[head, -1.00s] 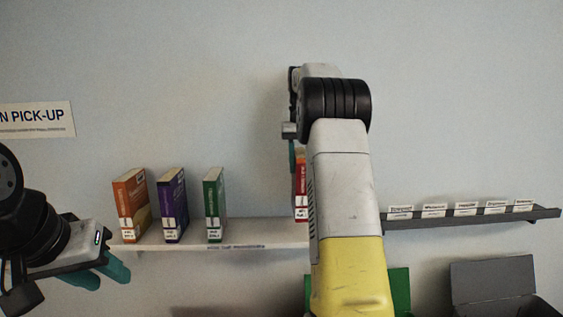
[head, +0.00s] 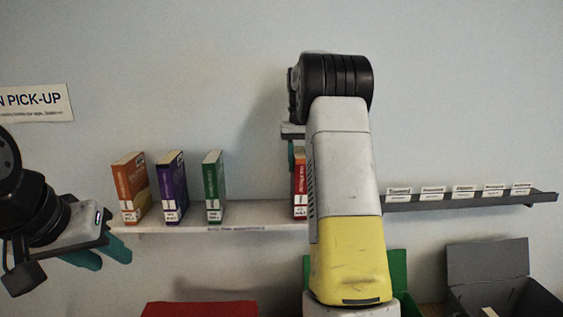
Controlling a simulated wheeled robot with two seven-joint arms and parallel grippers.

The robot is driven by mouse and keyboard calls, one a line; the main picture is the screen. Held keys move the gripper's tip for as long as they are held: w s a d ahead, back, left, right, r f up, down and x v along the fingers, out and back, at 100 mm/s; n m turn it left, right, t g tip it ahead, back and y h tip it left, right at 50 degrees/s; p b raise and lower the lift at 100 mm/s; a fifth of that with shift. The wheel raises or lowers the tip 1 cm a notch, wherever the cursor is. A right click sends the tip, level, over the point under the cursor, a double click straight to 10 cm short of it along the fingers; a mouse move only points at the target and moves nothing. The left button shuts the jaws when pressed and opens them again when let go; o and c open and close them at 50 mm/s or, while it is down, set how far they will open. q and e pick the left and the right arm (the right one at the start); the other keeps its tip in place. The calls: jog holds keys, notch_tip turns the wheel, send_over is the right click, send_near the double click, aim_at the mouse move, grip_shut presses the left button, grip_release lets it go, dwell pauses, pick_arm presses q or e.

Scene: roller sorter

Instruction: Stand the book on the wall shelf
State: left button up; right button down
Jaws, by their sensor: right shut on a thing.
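A red book (head: 300,187) is upright at the right part of the white wall shelf (head: 255,212), partly hidden behind my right arm. Its base looks level with the shelf surface, but I cannot tell whether it touches. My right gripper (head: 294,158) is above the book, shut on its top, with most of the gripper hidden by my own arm. An orange book (head: 130,187), a purple book (head: 171,187) and a green book (head: 213,187) stand upright on the shelf to the left. My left gripper (head: 108,252) is at the lower left, below the shelf's left end, its fingers apparently empty.
A dark narrow rail (head: 470,203) with several white labels runs to the right of the shelf. Below are a red box (head: 200,309), a green bin (head: 398,270) and a dark grey open bin (head: 487,262). A pick-up sign (head: 36,104) hangs at upper left.

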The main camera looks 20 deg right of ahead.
aim_at(299, 152)
jog(key=shift+f, duration=0.35)
dwell(0.5)
jog(key=c, duration=0.9)
grip_release()
notch_tip(299, 152, up, 7)
jog(key=shift+r, duration=0.45)
jog(key=shift+s+a+r, duration=0.1)
jog(key=shift+s+r, duration=0.05)
jog(key=shift+s, duration=0.1)
jog(key=s+a+r+n+t+y, duration=0.1)
jog(key=s+a+t, duration=0.1)
jog(key=s+a, duration=0.45)
jog(key=s+a+r+n+t+y, duration=0.1)
jog(key=s+a+t, duration=0.15)
jog(key=s, duration=0.75)
jog(key=shift+n+t, duration=0.8)
jog(key=shift+t, duration=0.05)
jog(key=s+a+f, duration=0.2)
jog(key=s+f, duration=0.1)
jog(key=s, duration=0.1)
jog(key=s+a+f, duration=0.3)
jog(key=s, duration=0.2)
jog(key=s+a+f, duration=0.2)
jog(key=s+f, duration=0.1)
jog(key=s, duration=0.2)
jog(key=shift+s+a+f, duration=0.1)
jog(key=shift+a+f, duration=0.1)
jog(key=shift+a, duration=0.05)
